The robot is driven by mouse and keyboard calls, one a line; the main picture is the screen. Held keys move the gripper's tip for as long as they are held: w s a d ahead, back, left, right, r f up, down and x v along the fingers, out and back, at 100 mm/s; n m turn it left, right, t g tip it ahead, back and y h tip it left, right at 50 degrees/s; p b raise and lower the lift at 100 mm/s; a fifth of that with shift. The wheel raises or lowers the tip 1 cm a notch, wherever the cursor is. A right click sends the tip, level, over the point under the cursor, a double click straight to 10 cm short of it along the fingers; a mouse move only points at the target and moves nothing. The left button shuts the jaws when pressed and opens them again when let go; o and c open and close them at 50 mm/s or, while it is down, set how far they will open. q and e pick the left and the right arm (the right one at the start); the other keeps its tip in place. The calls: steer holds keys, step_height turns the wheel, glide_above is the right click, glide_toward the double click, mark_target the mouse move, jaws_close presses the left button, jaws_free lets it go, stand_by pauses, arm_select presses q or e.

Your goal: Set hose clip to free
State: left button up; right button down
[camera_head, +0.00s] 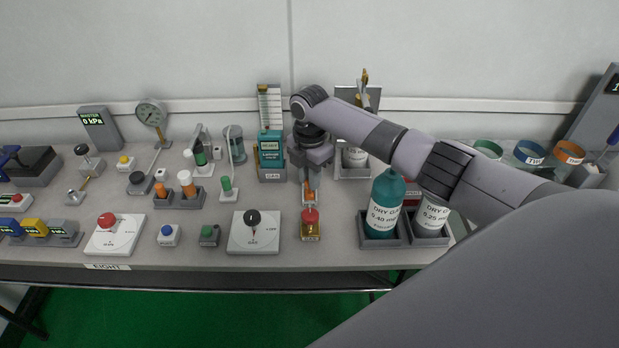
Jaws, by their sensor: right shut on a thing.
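My right gripper (310,182) points down at the middle of the bench, below its grey wrist. It is shut on a small orange part (311,197), which looks like the hose clip. The fingers and wrist hide most of this part, so I cannot tell its setting. Just in front of it stands a red-topped piece (311,216) on a small labelled yellow and red base. My left gripper is not in view.
A teal bottle (383,205) and a white-labelled bottle (432,215) stand in grey holders to the right, under my arm. A white dial plate (240,240) lies to the left. A teal box (271,150) stands behind. The bench's front edge is clear.

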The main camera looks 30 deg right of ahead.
steer(key=shift+s+a+f, duration=0.1)
steer(key=c, duration=0.9)
jaws_free()
steer(key=shift+c, duration=0.2)
steer(key=shift+r, duration=3.65)
steer(key=shift+s, duration=0.15)
